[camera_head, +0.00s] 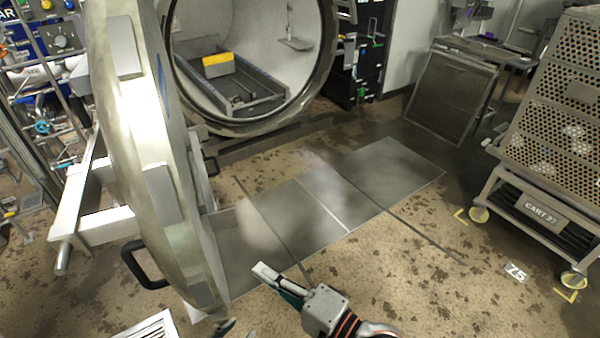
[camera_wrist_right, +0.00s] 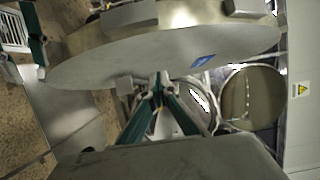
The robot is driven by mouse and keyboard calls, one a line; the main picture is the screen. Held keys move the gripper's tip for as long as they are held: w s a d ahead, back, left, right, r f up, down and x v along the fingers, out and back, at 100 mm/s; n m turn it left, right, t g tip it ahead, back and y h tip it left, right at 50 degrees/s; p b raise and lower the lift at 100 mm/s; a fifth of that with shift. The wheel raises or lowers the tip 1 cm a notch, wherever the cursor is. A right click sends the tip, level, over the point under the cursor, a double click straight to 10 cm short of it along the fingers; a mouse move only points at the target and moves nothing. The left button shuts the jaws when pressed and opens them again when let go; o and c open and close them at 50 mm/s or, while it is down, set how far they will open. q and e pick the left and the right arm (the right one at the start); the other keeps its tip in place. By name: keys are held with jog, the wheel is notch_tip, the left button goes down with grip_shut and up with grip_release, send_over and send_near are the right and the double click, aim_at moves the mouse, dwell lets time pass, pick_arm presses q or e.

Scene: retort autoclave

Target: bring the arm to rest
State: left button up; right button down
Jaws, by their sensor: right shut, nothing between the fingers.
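My right gripper (camera_head: 264,271) is in the lower middle of the head view, its arm coming in from the bottom edge. It points up and left, in front of the open round autoclave door (camera_head: 150,130). In the right wrist view its teal fingers (camera_wrist_right: 160,80) meet at the tips, shut with nothing between them. The door (camera_wrist_right: 150,62) spans that view behind the fingertips. My left gripper (camera_head: 238,328) shows only as dark tips at the bottom edge of the head view, and its jaw state is unclear.
The open vessel (camera_head: 325,60) holds a dark tray carriage with a yellow-topped block (camera_head: 217,66). Metal floor plates (camera_head: 395,172) lie before it. A perforated cart (camera_head: 545,215) stands at right. A black door handle (camera_head: 142,268) juts out.

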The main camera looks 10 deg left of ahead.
jog(key=w+d+f+n+t+h, duration=0.2)
jog(key=d+f+n+t+h, duration=0.45)
jog(key=d+f, duration=0.85)
jog(key=s+d+f+n+g+h, duration=0.1)
jog(key=s+d+f+g+h, duration=0.1)
jog(key=d, duration=0.7)
jog(key=s+d+f+n+g+h, duration=0.2)
jog(key=s+d+f+h, duration=0.2)
jog(key=d, duration=0.5)
notch_tip(320, 180, down, 3)
jog(key=shift+s+d+r+h, duration=0.2)
jog(key=shift+s+h, duration=0.05)
jog(key=shift+h, duration=0.2)
jog(key=shift+d, duration=0.1)
